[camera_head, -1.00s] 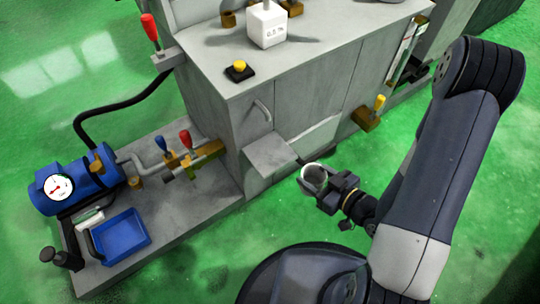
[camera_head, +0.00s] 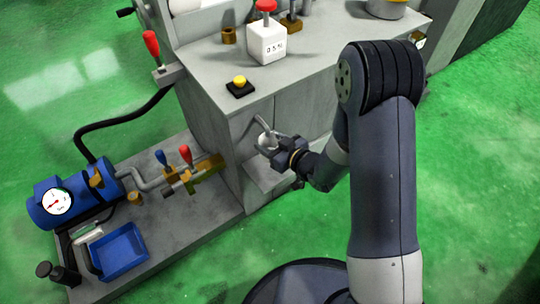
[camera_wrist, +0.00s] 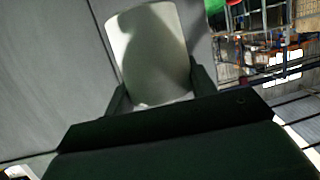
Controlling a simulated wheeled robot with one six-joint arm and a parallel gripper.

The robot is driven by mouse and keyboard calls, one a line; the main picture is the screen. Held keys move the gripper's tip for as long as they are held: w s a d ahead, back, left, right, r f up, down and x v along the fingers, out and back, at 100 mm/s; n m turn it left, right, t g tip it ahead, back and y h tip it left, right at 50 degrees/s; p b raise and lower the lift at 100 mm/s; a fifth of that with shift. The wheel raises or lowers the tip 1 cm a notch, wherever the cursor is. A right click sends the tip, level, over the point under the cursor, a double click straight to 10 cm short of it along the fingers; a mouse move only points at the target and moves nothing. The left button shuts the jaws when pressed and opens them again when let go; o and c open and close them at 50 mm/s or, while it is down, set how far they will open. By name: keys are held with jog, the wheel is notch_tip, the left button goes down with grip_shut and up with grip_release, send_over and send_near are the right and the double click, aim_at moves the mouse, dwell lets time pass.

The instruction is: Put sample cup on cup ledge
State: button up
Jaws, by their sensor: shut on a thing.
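The pale sample cup (camera_head: 266,138) is in my gripper (camera_head: 272,147), beside the front of the grey machine. My gripper is shut on the cup. In the wrist view, the whitish cup (camera_wrist: 150,45) stands up between the two dark fingers (camera_wrist: 158,90), with a shadow across it. A grey ledge (camera_head: 262,171) juts from the machine front, below the cup in the head view. My gripper and wrist hide part of the ledge. The height gap between cup and ledge is hard to judge.
A curved grey pipe or handle (camera_head: 258,121) on the machine front is close to the cup. The machine top holds a white box (camera_head: 267,44) and a yellow button (camera_head: 239,82). Valves, a blue pump (camera_head: 72,190) and a blue tray (camera_head: 118,252) are at lower left.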

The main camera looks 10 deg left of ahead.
notch_tip(320, 180, down, 4)
jog(key=shift+r+b, duration=0.2)
jog(key=shift+b, duration=0.35)
jog(key=shift+w+a+f+b, duration=0.15)
jog(key=shift+f+b, duration=0.45)
jog(key=shift+f, duration=1.1)
jog(key=shift+f, duration=0.1)
jog(key=o, duration=1)
jog(key=shift+c, duration=0.2)
jog(key=p+v, duration=0.1)
jog(key=v, duration=1.1)
